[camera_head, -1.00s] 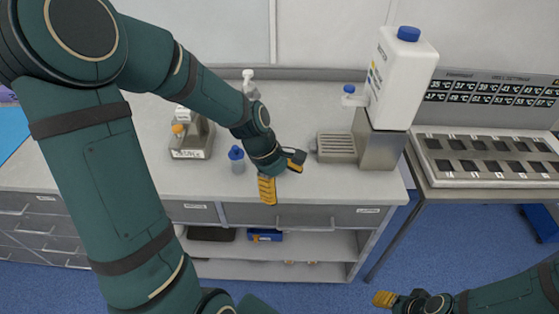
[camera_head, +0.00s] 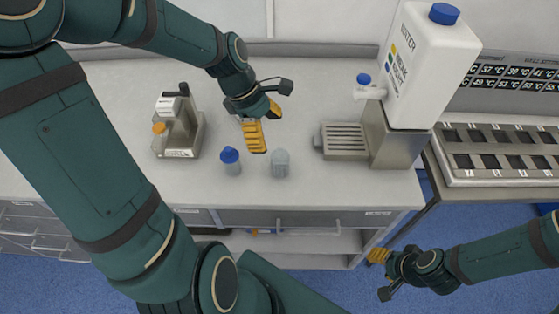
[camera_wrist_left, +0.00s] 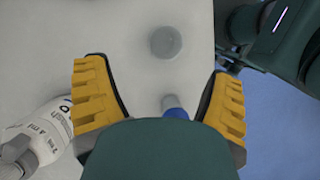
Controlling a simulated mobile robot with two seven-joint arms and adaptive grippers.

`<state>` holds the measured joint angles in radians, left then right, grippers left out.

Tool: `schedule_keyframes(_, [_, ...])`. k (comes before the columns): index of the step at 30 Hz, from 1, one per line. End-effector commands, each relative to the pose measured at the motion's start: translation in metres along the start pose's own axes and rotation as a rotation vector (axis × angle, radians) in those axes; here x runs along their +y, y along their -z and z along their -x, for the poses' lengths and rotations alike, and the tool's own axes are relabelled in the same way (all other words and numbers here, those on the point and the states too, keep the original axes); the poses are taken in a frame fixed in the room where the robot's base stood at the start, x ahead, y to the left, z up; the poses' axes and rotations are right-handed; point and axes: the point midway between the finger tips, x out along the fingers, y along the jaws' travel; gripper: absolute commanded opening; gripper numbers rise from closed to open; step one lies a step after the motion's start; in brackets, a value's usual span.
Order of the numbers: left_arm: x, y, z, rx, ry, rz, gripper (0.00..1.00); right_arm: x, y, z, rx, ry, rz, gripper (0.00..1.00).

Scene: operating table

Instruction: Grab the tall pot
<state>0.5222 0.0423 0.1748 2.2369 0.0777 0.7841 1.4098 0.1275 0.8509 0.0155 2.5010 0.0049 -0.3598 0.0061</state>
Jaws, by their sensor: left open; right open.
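Two small containers stand upright on the grey counter (camera_head: 310,95): a pot with a blue cap (camera_head: 231,161) and a plain grey pot (camera_head: 280,163). I cannot tell which is the tall pot. My left gripper (camera_head: 262,121) is open and empty, behind and above the two pots in the head view. In the left wrist view, the round grey top (camera_wrist_left: 165,42) lies ahead between the yellow fingers, and the blue cap (camera_wrist_left: 175,108) is partly hidden by the gripper body. My right gripper (camera_head: 381,275) is open and empty, low in front of the counter's right end.
A water dispenser (camera_head: 425,75) with a slotted tray stands right of the pots. A small device (camera_head: 178,125) stands left. A rack table (camera_head: 500,150) is at far right. In the wrist view a white labelled bottle (camera_wrist_left: 45,135) is close to the left finger.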

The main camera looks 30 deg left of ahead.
Motion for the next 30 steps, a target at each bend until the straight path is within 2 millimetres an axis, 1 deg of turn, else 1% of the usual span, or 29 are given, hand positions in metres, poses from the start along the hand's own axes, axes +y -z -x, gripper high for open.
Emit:
schedule_keyframes(1, [-0.001,0.001,-0.013,-0.001,0.005,0.0,0.83,0.002,-0.001,-0.005,-0.002,0.0,0.001,0.47])
schedule_keyframes(6, [-0.001,0.001,-0.043,0.0,0.003,0.0,0.83,0.004,-0.004,-0.011,-0.009,0.001,0.003,0.47])
schedule_keyframes(9, [-0.001,0.001,-0.053,0.0,0.002,0.0,0.83,0.005,-0.005,-0.013,-0.011,0.001,0.004,0.47])
schedule_keyframes(14, [-0.001,0.001,-0.061,0.0,0.001,0.001,0.83,0.005,-0.006,-0.014,-0.013,0.002,0.004,0.47])
schedule_keyframes(16, [-0.003,0.002,-0.068,0.0,0.001,0.001,0.83,0.006,-0.007,-0.017,-0.015,0.002,0.005,0.47])
schedule_keyframes(21, [-0.009,0.004,-0.094,-0.001,0.002,0.001,0.83,0.009,-0.011,-0.025,-0.022,0.002,0.007,0.47])
schedule_keyframes(24, [-0.008,0.003,-0.105,0.0,0.002,-0.001,0.83,0.01,-0.011,-0.027,-0.023,0.003,0.007,0.47])
schedule_keyframes(27, [-0.008,0.003,-0.11,0.0,0.001,0.0,0.83,0.011,-0.011,-0.028,-0.023,0.003,0.008,0.47])
schedule_keyframes(30, [-0.008,0.002,-0.111,0.0,-0.001,0.0,0.83,0.01,-0.011,-0.028,-0.024,0.003,0.008,0.47])
